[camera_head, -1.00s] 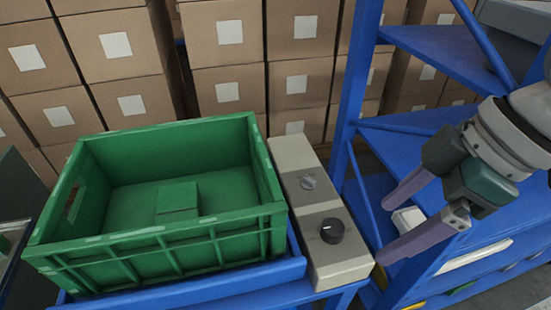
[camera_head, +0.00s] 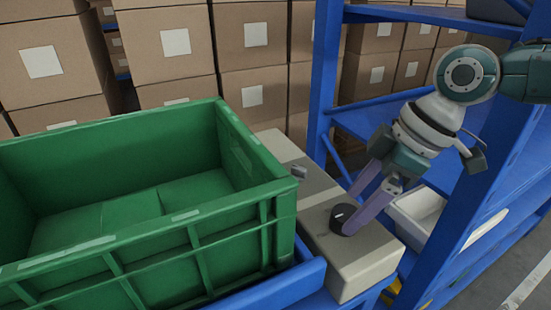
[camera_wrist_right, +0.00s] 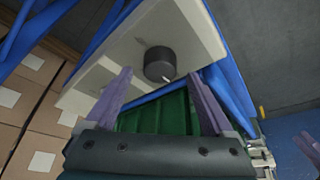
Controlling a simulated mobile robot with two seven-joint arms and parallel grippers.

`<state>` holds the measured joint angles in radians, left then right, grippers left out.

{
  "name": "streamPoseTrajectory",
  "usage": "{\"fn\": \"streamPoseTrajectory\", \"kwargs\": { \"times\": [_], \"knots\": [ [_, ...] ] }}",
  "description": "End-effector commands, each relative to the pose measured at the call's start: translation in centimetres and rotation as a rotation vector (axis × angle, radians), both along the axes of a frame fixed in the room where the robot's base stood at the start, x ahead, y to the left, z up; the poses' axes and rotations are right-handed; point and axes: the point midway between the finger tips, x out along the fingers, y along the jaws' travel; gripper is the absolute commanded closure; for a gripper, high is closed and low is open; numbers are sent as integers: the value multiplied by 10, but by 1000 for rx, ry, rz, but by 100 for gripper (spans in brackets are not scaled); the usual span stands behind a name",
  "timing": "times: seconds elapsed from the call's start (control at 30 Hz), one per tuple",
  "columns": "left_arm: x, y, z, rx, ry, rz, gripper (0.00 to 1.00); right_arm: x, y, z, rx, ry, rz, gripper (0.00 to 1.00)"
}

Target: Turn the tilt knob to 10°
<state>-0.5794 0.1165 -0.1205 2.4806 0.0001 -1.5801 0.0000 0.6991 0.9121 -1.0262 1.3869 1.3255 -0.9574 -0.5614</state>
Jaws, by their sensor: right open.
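A round black knob (camera_head: 344,218) with a white pointer mark sits on the top of a beige control box (camera_head: 365,255). The knob also shows in the right wrist view (camera_wrist_right: 159,63), with its mark at its lower right edge. A smaller grey switch or knob (camera_head: 298,171) sits farther back on the box. I cannot read any angle scale. My right gripper (camera_head: 354,211) is open, its purple fingers pointing down at the black knob. In the wrist view the knob lies between the fingertips (camera_wrist_right: 160,74), with gaps on both sides. My left gripper is not in view.
A large green crate (camera_head: 245,215) stands close left of the box, in a blue frame (camera_head: 270,290). A blue shelf rack (camera_head: 480,185) with a white bin (camera_head: 410,222) stands at the right. Stacked cartons (camera_head: 165,50) fill the back.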

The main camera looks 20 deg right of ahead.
Motion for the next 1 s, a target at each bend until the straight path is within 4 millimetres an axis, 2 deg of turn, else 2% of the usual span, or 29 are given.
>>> {"fn": "streamPoseTrajectory", "kwargs": {
  "times": [0.03, 0.13, 0.47, 1.0],
  "knots": [
    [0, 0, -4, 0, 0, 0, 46, 2, 2, -8, 1, 1, 0, 12],
    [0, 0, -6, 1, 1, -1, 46, 4, 5, -16, 0, 0, 1, 12],
    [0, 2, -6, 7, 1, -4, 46, 5, 6, -18, -1, 0, 1, 12],
    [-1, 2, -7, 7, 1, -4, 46, 5, 6, -18, -1, 1, 0, 73]
  ]
}}
